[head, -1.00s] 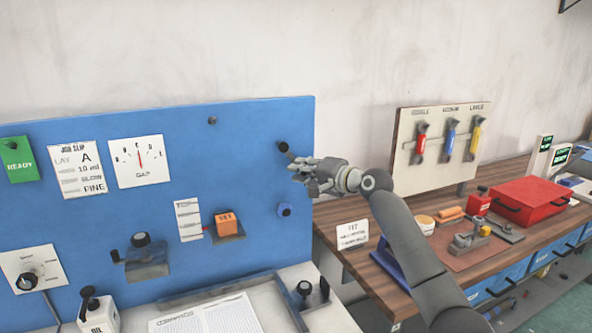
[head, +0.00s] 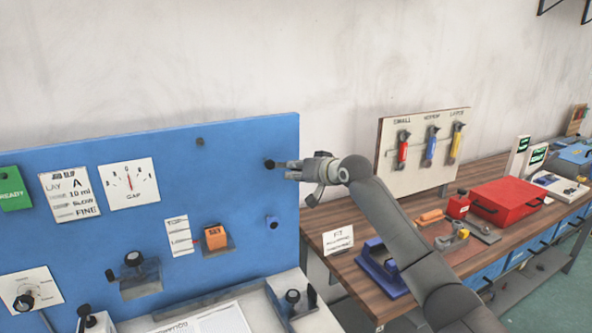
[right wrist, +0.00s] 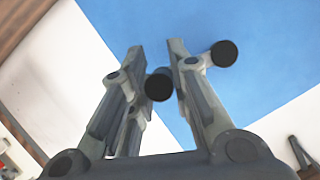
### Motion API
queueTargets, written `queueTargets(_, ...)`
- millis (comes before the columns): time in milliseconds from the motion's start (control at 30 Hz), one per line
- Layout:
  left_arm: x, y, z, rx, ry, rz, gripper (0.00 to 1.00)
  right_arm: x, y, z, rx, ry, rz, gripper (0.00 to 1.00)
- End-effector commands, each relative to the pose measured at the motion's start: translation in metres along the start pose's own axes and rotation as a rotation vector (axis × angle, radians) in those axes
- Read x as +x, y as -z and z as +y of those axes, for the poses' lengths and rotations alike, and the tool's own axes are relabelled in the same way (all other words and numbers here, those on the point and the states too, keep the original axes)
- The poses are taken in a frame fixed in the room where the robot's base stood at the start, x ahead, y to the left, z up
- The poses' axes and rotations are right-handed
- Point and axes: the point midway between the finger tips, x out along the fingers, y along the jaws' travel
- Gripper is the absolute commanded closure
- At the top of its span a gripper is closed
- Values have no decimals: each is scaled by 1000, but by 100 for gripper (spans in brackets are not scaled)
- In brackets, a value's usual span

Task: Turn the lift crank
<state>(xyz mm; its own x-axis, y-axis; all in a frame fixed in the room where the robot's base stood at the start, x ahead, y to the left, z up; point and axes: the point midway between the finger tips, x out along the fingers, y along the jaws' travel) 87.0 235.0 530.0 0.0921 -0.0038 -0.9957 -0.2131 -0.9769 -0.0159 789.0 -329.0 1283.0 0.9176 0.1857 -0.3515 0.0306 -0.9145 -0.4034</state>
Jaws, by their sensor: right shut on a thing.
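A dark round knob (head: 269,163) sticks out near the right edge of the blue panel (head: 110,210). It looks like the lift crank's handle, but no label for it is readable. My right gripper (head: 288,169) reaches it from the right and is shut on it. In the right wrist view, the black knob (right wrist: 158,85) sits between the two fingers of my right gripper (right wrist: 160,65). The crank's arm is not clear in either view. My left gripper is not in view.
A second black knob (right wrist: 224,53) lies just outside one finger. A wooden bench (head: 330,215) with a red box (head: 507,200) stands to the right.

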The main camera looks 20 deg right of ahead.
Motion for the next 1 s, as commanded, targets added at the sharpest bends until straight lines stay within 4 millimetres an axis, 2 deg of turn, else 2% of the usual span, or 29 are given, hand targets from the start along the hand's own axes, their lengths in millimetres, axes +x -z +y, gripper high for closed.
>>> queueTargets(600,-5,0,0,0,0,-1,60,-1,2,0,-43,-18,-1,100)
queueTargets(633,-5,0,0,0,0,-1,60,-1,2,0,-42,-18,-1,80)
queueTargets(800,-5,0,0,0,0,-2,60,-1,2,0,-42,-17,0,59)
queueTargets(1000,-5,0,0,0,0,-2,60,-1,2,-1,-41,-17,1,59)
